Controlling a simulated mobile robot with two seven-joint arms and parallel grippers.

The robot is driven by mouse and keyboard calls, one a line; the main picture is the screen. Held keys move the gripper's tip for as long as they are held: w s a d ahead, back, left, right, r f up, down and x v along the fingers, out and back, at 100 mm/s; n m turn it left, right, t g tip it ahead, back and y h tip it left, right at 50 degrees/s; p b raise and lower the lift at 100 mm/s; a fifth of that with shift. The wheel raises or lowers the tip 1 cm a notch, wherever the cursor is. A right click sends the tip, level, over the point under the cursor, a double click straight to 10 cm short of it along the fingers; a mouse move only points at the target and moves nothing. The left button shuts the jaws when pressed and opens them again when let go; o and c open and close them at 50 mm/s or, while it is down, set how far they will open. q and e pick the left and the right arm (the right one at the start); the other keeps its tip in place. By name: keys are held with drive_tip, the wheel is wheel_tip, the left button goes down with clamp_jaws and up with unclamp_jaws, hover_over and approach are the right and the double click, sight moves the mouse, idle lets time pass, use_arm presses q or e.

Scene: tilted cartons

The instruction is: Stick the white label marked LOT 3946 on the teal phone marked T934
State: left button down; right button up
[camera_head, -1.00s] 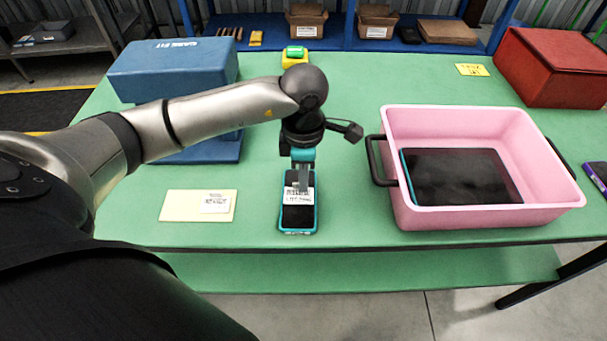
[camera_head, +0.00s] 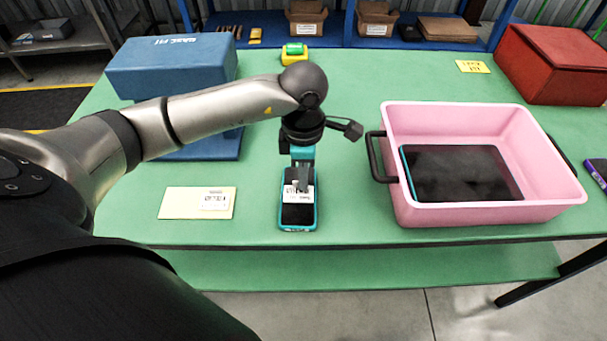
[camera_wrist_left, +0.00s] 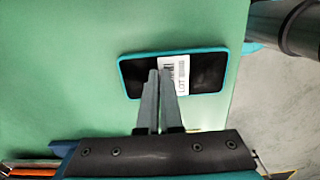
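The teal phone (camera_head: 298,216) lies on the green table below my left gripper, dark screen up; its T934 mark is not readable. It also shows in the left wrist view (camera_wrist_left: 207,74). The white label (camera_head: 290,194) lies across the phone's screen and looks flat. Its print shows LOT in the left wrist view (camera_wrist_left: 183,75); the number is too blurred. My left gripper (camera_wrist_left: 161,72) points down at the label's far edge. Its fingers look slightly apart, with a narrow gap between them. Whether the tips touch the label is hard to see. My right gripper is out of view.
A yellow backing sheet (camera_head: 170,203) with another white label (camera_head: 215,202) lies left of the phone. A pink crate (camera_head: 410,210) holding a dark tablet (camera_head: 455,172) stands to the right. A blue box (camera_head: 170,70) is behind my left arm. A red box (camera_head: 550,75) stands far right.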

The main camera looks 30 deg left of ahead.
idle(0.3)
use_arm(q)
drive_tip(key=c, duration=1)
unclamp_jaws()
wheel_tip(320, 180, up, 21)
drive_tip(key=p, duration=0.6)
